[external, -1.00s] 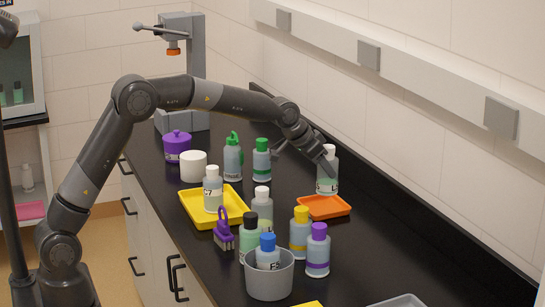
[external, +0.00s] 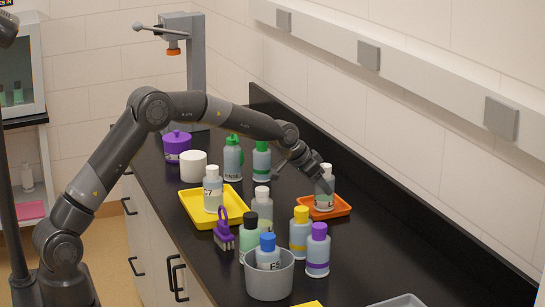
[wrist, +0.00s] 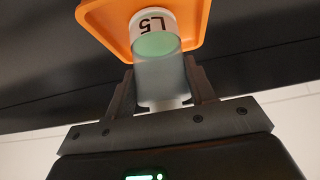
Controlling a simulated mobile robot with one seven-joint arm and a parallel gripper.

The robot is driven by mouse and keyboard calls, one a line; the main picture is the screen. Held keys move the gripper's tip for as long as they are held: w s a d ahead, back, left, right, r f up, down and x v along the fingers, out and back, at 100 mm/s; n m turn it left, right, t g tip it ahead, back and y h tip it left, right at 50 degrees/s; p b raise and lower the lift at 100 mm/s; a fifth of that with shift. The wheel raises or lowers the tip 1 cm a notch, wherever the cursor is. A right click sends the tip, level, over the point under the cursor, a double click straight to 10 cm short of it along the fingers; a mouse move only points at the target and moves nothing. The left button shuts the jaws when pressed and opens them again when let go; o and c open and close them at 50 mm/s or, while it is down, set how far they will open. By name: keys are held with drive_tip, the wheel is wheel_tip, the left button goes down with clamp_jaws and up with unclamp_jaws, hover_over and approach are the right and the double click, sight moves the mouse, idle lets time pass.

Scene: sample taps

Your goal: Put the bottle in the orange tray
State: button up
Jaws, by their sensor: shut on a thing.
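The bottle with a white cap and a label reading L5 (external: 325,188) is upright, with its lower end inside the outline of the orange tray (external: 343,209). Whether its base touches the tray floor I cannot tell. My gripper (external: 318,183) comes from the left and is shut on the bottle's upper part. In the wrist view the bottle (wrist: 157,75) sits between the two dark fingers, with the orange tray (wrist: 103,18) beyond its base.
A yellow tray (external: 232,219) with a white-capped bottle (external: 213,190) lies to the left. Green-capped bottles (external: 261,160) stand behind it. Several bottles and a grey cup (external: 270,279) stand in front. The black counter right of the orange tray is clear.

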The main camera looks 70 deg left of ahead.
drive_tip(key=shift+f, duration=0.1)
drive_tip(key=o, duration=1.4)
drive_tip(key=shift+s+r, duration=0.1)
drive_tip(key=shift+r, duration=0.2)
drive_tip(key=v, duration=1.1)
drive_tip(key=shift+s+r, duration=0.25)
drive_tip(key=shift+r, duration=0.05)
drive_tip(key=s+d+r, duration=0.3)
drive_tip(key=s, duration=0.4)
drive_tip(key=s+d+r, duration=0.2)
drive_tip(key=s+r, duration=0.1)
drive_tip(key=s, duration=0.4)
drive_tip(key=s+d+r, duration=0.3)
drive_tip(key=s, duration=0.5)
drive_tip(key=shift+g, duration=0.8)
drive_tip(key=s+d+f, duration=0.1)
drive_tip(key=s+f, duration=0.1)
drive_tip(key=s, duration=0.6)
drive_tip(key=s+d+f, duration=0.1)
drive_tip(key=s+f, duration=0.1)
drive_tip(key=s, duration=0.7)
drive_tip(key=s+d+f, duration=0.1)
drive_tip(key=s+f, duration=0.1)
drive_tip(key=s, duration=0.7)
